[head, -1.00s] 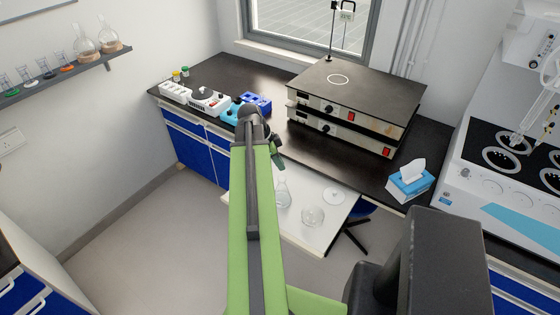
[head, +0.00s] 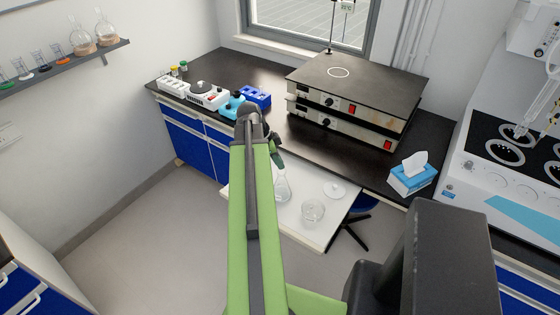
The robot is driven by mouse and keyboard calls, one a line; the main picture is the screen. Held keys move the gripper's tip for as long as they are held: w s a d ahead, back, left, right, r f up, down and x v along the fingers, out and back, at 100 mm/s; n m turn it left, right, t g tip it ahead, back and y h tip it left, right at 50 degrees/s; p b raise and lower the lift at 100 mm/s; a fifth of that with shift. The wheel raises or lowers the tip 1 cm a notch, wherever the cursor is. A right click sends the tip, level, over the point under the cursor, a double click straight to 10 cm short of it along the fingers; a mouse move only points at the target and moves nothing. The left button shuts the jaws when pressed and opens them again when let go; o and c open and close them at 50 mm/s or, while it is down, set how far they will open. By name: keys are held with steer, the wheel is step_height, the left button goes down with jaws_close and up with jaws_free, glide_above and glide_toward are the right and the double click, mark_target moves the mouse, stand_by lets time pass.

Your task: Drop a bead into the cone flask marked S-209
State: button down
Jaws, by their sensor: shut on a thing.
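A clear cone flask (head: 282,188) stands on the white pull-out board, just right of my arm; I cannot read any marking on it. A clear round glass vessel (head: 312,211) stands to its right and nearer; its contents are too small to tell. A small white dish (head: 334,189) lies further right on the board. My gripper (head: 277,157) is at the far end of my green arm, pointing down behind and above the cone flask. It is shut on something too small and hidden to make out. I cannot see a bead clearly.
The white board (head: 309,240) juts from the black bench. Stacked hotplates (head: 352,105) stand behind it, with a tissue box (head: 412,175) at right. Small lab devices (head: 208,97) line the bench at left. A wall shelf (head: 62,70) holds several flasks.

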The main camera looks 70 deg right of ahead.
steer(key=c, duration=1.5)
jaws_free()
steer(key=shift+o, duration=0.2)
steer(key=p+v, duration=1.6)
steer(key=v, duration=0.1)
steer(key=shift+r, duration=0.25)
